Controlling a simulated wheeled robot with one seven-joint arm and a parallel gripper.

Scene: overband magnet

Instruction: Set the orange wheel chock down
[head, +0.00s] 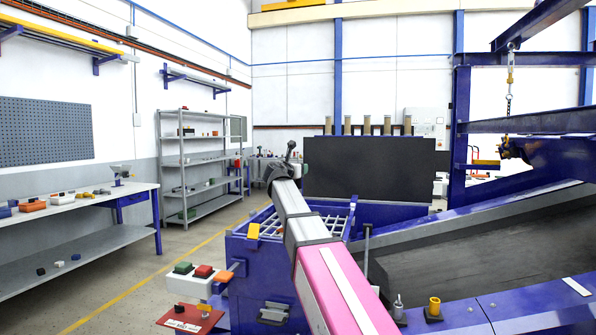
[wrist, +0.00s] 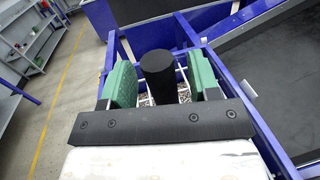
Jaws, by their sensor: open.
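My gripper (wrist: 158,88) is open in the wrist view, its two green-padded fingers apart over a barred blue bin (wrist: 193,42). A dark cylinder (wrist: 157,65) shows between the fingers; I cannot tell whether it touches them. No orange chock shows between the fingers. In the head view my gripper (head: 280,168) is small and dark at the far end of my pink and grey arm. I cannot surely make out the orange wheel chock. An orange-yellow block (head: 253,231) sits on the near left rim of the bin, and an orange piece (head: 223,277) is beside a button box.
A sloping conveyor (head: 460,240) fills the right. A workbench (head: 90,208) and grey shelves (head: 200,161) line the left. Floor with a yellow line (head: 145,283) is clear between.

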